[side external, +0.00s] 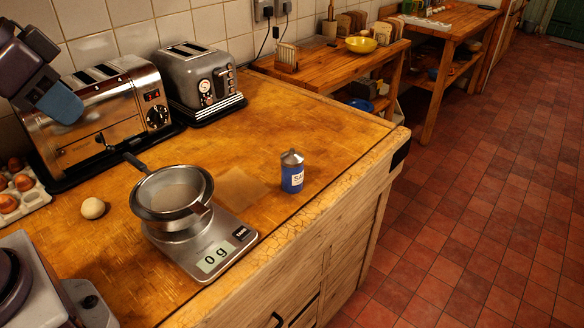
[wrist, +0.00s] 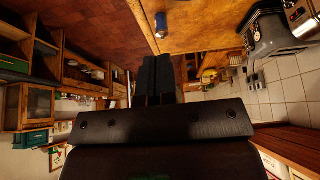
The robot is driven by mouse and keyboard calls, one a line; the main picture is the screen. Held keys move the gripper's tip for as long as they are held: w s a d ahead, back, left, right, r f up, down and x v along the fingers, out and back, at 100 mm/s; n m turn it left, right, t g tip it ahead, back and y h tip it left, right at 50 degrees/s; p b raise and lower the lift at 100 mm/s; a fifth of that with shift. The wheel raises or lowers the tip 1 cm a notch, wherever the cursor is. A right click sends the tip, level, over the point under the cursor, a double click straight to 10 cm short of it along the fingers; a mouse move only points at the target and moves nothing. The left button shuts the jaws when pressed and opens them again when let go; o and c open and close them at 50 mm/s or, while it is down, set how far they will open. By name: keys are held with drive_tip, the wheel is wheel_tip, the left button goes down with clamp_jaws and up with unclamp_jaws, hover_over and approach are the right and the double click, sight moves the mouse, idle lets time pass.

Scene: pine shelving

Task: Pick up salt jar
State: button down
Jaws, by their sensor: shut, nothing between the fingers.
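The salt jar (side external: 292,172) is a small blue cylinder with a pale label and a silvery domed lid. It stands upright on the wooden worktop (side external: 250,120), near its front edge and right of the scale. In the wrist view the salt jar (wrist: 161,25) is small, near the top, beyond my fingertips. My gripper (wrist: 156,57) shows in the wrist view with its two dark fingers together and nothing between them. It is well apart from the jar. In the side view part of my arm shows at the upper left; I cannot make out the fingertips there.
A kitchen scale (side external: 216,258) reading 0 g carries a metal sieve (side external: 171,193) with a handle. An egg (side external: 93,208) lies left of it. Two toasters (side external: 95,120) (side external: 199,79) stand at the back wall. The worktop around the jar is mostly clear.

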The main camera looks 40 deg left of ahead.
sight(287, 169)
drive_tip(key=shift+c, duration=1.2)
unclamp_jaws()
drive_tip(key=w+a+f+m+g+y, duration=0.1)
drive_tip(key=w+a+f+m+y, duration=0.3)
drive_tip(key=w+f+m+y, duration=0.45)
drive_tip(key=w+a+f+m+g+y, duration=0.1)
drive_tip(key=w+a+f+m+y, duration=0.3)
drive_tip(key=w, duration=0.7)
drive_tip(key=w+d+f+m+t+h, duration=0.2)
drive_tip(key=w+d+f+m+t, duration=0.1)
drive_tip(key=f+m, duration=0.3)
drive_tip(key=w+d+f+m+t+h, duration=0.3)
drive_tip(key=w+d+f+m+t, duration=0.1)
drive_tip(key=d+f+m+t, duration=0.1)
drive_tip(key=w+d+f+m+t+h, duration=0.3)
drive_tip(key=d+f+m+t, duration=0.2)
drive_tip(key=m, duration=0.4)
drive_tip(key=shift+w+d+f+m+t, duration=0.1)
drive_tip(key=shift+w+f+m+t, duration=0.1)
drive_tip(key=shift+f, duration=0.25)
drive_tip(key=shift+w+d+f+m+t, duration=0.1)
drive_tip(key=shift+f+t, duration=0.1)
drive_tip(key=shift+f, duration=0.2)
drive_tip(key=shift+r+x, duration=0.2)
drive_tip(key=shift+x, duration=3.45)
